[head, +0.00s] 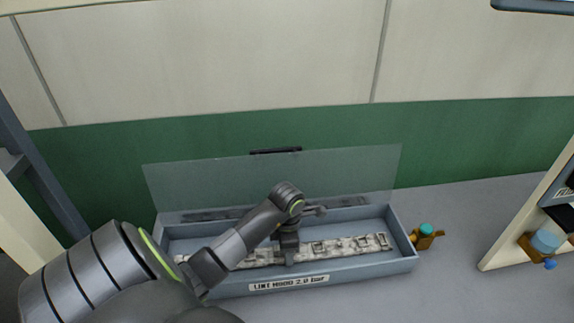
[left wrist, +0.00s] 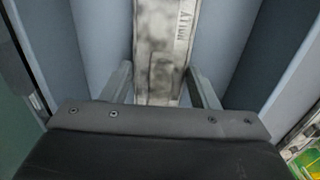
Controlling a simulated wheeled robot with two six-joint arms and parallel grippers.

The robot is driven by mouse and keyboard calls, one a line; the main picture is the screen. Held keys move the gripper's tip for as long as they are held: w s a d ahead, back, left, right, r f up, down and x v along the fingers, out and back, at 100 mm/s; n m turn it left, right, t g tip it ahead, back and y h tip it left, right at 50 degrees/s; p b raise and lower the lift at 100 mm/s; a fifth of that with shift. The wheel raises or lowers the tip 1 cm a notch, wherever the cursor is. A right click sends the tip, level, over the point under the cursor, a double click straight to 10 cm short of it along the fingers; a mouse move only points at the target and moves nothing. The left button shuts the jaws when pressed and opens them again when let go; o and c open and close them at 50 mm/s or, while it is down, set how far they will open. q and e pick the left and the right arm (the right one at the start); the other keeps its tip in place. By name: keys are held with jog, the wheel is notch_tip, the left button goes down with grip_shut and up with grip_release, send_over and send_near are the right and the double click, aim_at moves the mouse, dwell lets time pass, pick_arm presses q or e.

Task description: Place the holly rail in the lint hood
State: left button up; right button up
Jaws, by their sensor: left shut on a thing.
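The lint hood (head: 400,262) is a long grey-blue open box with the front label "LINT HOOD 2.0 bar"; its clear lid (head: 270,178) stands raised at the back. The holly rail (head: 345,246), a long strip mottled white and grey, lies lengthwise inside the hood's walls. Whether it touches the floor, I cannot tell. My left gripper (head: 288,258) reaches down into the hood and is shut on the rail near its middle. In the left wrist view the rail (left wrist: 163,50) runs between the two fingers (left wrist: 160,88), with lettering along one edge. My right gripper is not in view.
A small brass fitting with a teal cap (head: 426,231) stands just right of the hood. A similar fitting with a blue top (head: 545,243) is at the cream frame on the right. The grey surface between them is clear. A green and cream wall (head: 290,75) stands behind.

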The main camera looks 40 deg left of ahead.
pick_arm(q)
jog(key=shift+f, duration=0.2)
jog(key=o, duration=1.2)
jog(key=shift+r, duration=0.1)
jog(key=shift+r, duration=0.1)
jog(key=shift+r, duration=0.15)
notch_tip(320, 180, up, 5)
jog(key=shift+a+f+b, duration=0.1)
jog(key=shift+f+b, duration=0.05)
jog(key=shift+b, duration=0.85)
notch_tip(320, 180, up, 5)
jog(key=p, duration=0.5)
jog(key=shift+r+p, duration=1.05)
jog(key=shift+p, duration=0.15)
